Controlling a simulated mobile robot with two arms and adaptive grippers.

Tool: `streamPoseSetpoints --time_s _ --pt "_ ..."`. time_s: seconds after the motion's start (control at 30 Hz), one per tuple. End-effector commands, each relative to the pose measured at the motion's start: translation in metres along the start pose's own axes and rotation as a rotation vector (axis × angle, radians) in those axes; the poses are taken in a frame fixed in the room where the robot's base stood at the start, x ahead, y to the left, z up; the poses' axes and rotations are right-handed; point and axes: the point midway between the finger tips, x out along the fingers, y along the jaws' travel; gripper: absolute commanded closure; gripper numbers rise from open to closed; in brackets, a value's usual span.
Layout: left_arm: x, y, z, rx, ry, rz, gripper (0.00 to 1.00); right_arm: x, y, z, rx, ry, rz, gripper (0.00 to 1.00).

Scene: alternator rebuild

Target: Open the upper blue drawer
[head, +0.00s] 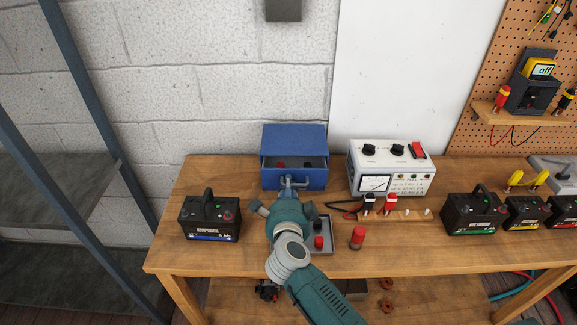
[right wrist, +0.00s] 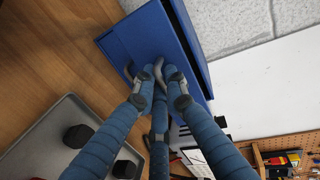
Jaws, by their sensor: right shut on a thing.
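The blue drawer cabinet (head: 295,138) stands at the back of the bench against the wall. Its upper drawer (head: 312,181) is partly out, with dark and red small items visible inside. My right gripper (head: 291,190) is in front of the drawer, shut on its handle. In the right wrist view the blue drawer front (right wrist: 150,35) shows a dark gap behind it, and my fingers (right wrist: 158,76) close around the grey handle (right wrist: 127,73). The lower part of the cabinet is hidden behind the drawer and my arm. My left gripper is not in view.
A grey tray (head: 326,248) with red and black knobs lies beside my right wrist. A red cylinder (head: 357,238) stands right of it. A white meter box (head: 391,165) is right of the cabinet. A black battery (head: 210,217) stands at left, and more batteries (head: 470,215) stand at right.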

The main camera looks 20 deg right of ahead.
Motion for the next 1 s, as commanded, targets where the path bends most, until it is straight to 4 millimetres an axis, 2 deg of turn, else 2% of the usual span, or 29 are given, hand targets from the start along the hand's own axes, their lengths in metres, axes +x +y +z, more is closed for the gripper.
streamPoseSetpoints --time_s 0.03,0.13,0.27,0.6,0.63,0.67,1.0 --pt "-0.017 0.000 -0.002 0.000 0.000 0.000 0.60 -0.017 0.000 0.001 -0.004 -0.003 0.010 1.00" --pt "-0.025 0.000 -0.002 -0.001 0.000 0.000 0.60 -0.037 0.005 0.001 -0.002 -0.003 0.006 1.00" --pt "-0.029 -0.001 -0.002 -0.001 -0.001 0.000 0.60 -0.052 0.009 0.001 -0.002 -0.003 0.002 1.00" --pt "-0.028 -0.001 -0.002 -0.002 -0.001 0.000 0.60 -0.054 0.010 0.002 -0.001 -0.004 -0.003 1.00" --pt "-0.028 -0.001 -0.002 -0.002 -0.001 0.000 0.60 -0.054 0.010 0.002 -0.001 -0.004 -0.003 0.83" --pt "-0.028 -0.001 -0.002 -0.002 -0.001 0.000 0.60 -0.054 0.010 0.002 -0.001 -0.004 -0.003 0.77" --pt "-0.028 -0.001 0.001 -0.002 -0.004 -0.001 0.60 -0.055 0.012 0.001 0.000 -0.002 0.000 0.75"
